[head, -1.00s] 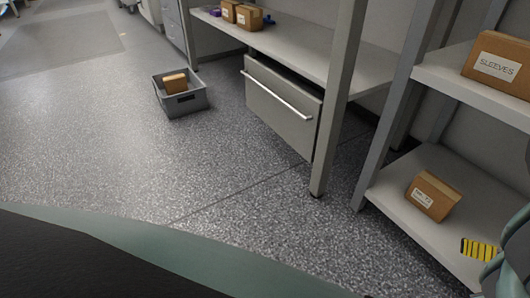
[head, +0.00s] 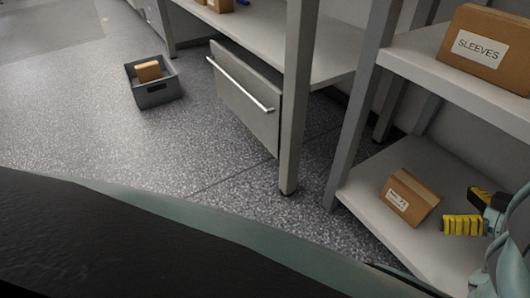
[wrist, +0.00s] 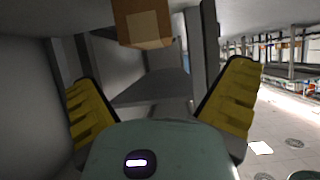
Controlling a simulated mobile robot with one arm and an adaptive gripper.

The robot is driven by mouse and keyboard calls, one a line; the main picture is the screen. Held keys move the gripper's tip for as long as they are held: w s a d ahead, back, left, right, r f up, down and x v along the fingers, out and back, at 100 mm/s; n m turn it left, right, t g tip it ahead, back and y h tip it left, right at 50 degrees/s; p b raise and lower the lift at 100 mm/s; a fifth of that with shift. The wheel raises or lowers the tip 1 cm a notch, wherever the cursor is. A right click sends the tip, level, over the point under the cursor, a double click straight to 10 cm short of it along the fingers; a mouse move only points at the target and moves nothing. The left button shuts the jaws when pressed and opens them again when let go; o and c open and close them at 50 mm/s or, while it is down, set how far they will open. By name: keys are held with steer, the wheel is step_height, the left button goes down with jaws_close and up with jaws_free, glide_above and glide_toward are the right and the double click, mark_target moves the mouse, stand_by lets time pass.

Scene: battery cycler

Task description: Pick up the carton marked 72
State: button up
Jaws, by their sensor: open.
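A brown carton (head: 422,199) with a white label sits tilted on the lower shelf at the right in the head view. Its label print is too small to read surely. My gripper (head: 458,208) is open and empty, with yellow fingers, just right of this carton and apart from it. In the wrist view a brown carton (wrist: 143,22) with a pale, unreadable label shows at the top, beyond the gap of my open gripper (wrist: 162,80). Its upper part is cut off by the picture edge.
A carton marked SLEEVES (head: 492,52) stands on the upper shelf (head: 415,52), above the lower shelf (head: 365,196). A grey post (head: 299,100) and a drawer unit (head: 246,98) stand to the left. A grey bin (head: 157,93) holding a brown box is on the open floor.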

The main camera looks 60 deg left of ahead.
mark_target(418, 189)
steer(key=a, duration=0.1)
steer(key=w+a+f, duration=0.1)
steer(key=a, duration=0.2)
steer(key=shift+w+a+f+p, duration=0.2)
steer(key=shift+w+a+p, duration=0.05)
steer(key=shift+w+p, duration=0.1)
steer(key=shift+w+a, duration=0.15)
steer(key=shift+w, duration=0.1)
steer(key=shift+s+a+f, duration=0.3)
steer(key=shift+s+f, duration=0.1)
steer(key=shift+s, duration=0.1)
steer(key=shift+a+f, duration=0.2)
steer(key=shift+a, duration=0.1)
steer(key=x, duration=0.3)
steer(key=shift+w+a, duration=0.25)
steer(key=shift+s+a+f, duration=0.1)
steer(key=shift+a+f, duration=0.05)
steer(key=shift+c, duration=0.2)
